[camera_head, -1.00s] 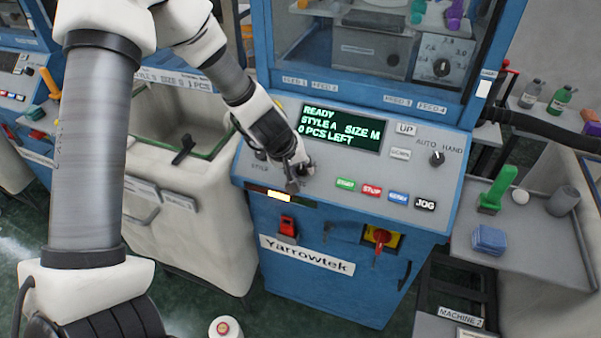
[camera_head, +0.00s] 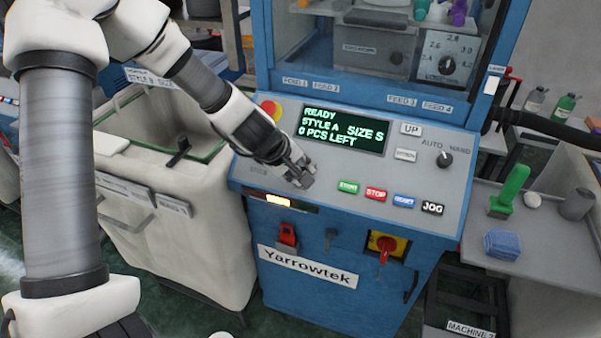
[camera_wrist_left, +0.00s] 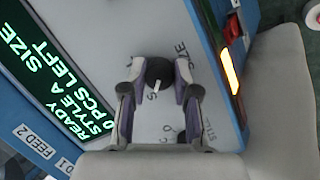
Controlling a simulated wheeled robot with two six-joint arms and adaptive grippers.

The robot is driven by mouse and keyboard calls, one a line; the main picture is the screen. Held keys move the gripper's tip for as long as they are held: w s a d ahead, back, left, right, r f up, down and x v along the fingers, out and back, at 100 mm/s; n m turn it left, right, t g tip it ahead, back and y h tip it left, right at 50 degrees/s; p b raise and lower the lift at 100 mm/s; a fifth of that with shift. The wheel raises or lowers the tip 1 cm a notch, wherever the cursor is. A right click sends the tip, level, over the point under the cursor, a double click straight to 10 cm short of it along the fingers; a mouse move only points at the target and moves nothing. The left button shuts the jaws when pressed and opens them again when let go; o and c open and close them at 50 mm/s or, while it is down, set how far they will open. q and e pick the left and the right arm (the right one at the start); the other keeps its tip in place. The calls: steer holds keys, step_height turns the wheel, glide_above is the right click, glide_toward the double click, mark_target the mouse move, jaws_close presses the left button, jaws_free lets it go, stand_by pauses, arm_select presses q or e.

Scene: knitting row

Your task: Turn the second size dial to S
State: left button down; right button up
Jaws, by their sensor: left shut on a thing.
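The size dial is a black round knob (camera_wrist_left: 159,71) on the grey control panel, under the word SIZE. Its white pointer line faces the printed S below it in the wrist view. My left gripper (camera_wrist_left: 159,88) is shut on the dial, one finger on each side. In the head view my left gripper (camera_head: 301,177) is at the panel, below the display, and hides the dial. The green display (camera_head: 343,128) reads READY, STYLE A, SIZE S, 0 PCS LEFT. My right gripper is not in view.
The style dial (camera_wrist_left: 187,136) is close by, partly covered by my gripper. START (camera_head: 348,187), STOP (camera_head: 376,194), a blue button (camera_head: 404,201) and JOG (camera_head: 432,208) line the panel's lower edge. A red button (camera_head: 268,110) is near my left wrist.

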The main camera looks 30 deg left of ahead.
arm_select(q)
steer(key=shift+r, duration=0.1)
steer(key=c, duration=0.9)
jaws_free()
steer(key=shift+o, duration=0.2)
steer(key=shift+s+r, duration=0.1)
steer(key=d+v, duration=0.1)
steer(key=v, duration=0.6)
steer(key=shift+s+a+r, duration=0.2)
steer(key=shift+a, duration=0.3)
